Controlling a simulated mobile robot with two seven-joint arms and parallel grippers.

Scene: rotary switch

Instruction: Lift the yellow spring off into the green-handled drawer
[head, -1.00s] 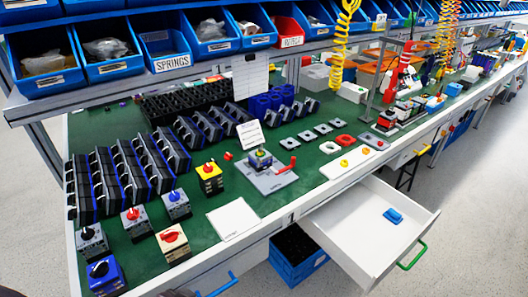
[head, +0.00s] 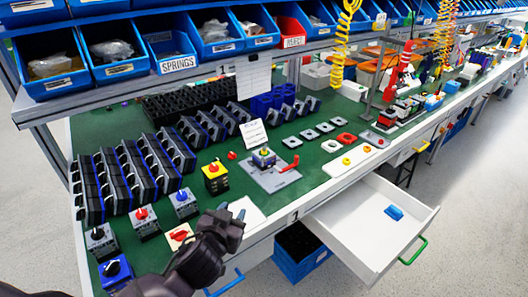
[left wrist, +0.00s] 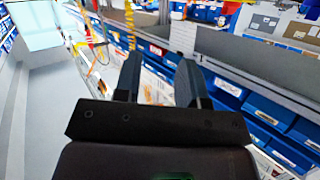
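A small dark switch assembly (head: 263,160) stands on a grey fixture plate (head: 273,180) in the middle of the green bench. A tiny yellow bit on its top looks like the yellow spring (head: 265,151), but it is too small to be sure. The drawer (head: 345,247) with the green handle (head: 413,251) is pulled out at the bench's front right. My left gripper (head: 232,222) is over the bench's front edge, left of and nearer than the fixture, apart from it. The left wrist view shows its two fingers (left wrist: 159,80) spread with nothing between them. My right gripper is not in view.
A blue part (head: 394,213) lies in the drawer. A red lever (head: 290,164) lies on the plate, and a white card (head: 253,134) stands behind. Several switches, including a yellow one (head: 214,183), stand left. Blue bins (head: 120,58) hang above the bench.

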